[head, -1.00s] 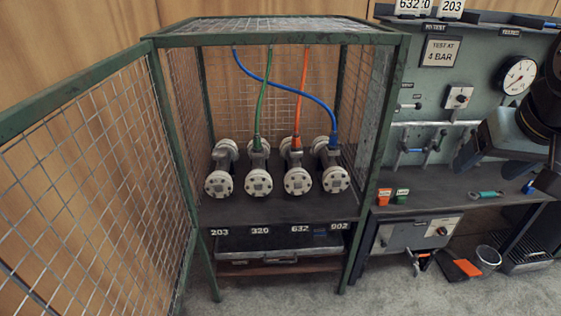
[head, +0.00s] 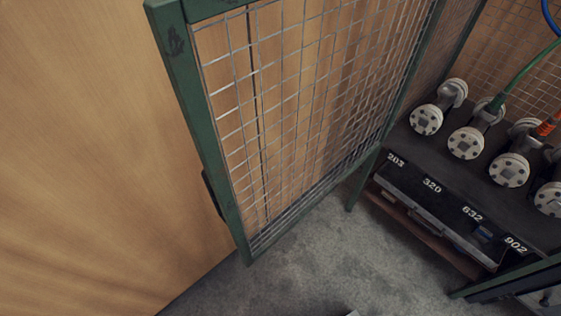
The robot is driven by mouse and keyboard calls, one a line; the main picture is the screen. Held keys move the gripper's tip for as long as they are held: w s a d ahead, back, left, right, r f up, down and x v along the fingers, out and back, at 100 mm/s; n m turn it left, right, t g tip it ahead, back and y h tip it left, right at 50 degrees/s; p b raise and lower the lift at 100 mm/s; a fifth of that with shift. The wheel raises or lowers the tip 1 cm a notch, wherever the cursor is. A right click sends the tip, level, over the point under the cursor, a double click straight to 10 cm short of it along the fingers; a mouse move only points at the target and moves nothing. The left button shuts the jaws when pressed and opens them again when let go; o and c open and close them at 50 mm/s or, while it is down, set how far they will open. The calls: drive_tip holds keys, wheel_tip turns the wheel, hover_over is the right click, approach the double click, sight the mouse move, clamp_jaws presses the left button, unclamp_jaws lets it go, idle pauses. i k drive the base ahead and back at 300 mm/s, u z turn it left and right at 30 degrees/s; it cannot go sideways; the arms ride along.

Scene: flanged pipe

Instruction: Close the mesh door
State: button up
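The mesh door (head: 295,110) has a green frame and a wire grid. It stands swung open to the left of the cage, with its free edge (head: 203,130) towards me and its far edge at the cage's left post. A small dark part (head: 212,194), perhaps a handle, shows on the outer side of the free edge. The cage shelf (head: 430,150) is open at the front and holds several flanged pipe pieces (head: 466,143). My gripper is not visible in the head view, so I cannot see how it stands relative to the door.
A wooden wall (head: 90,160) is behind and left of the door. A drawer (head: 435,220) sits under the numbered shelf edge. Hoses come down to the pipe pieces at the upper right.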

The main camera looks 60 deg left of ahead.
sight(167, 19)
drive_tip(key=u, duration=0.6)
drive_tip(key=k, duration=0.65)
drive_tip(key=u, duration=0.8)
drive_tip(key=k, duration=0.65)
drive_tip(key=u, duration=0.25)
drive_tip(key=i, duration=0.9)
drive_tip(key=u, duration=0.05)
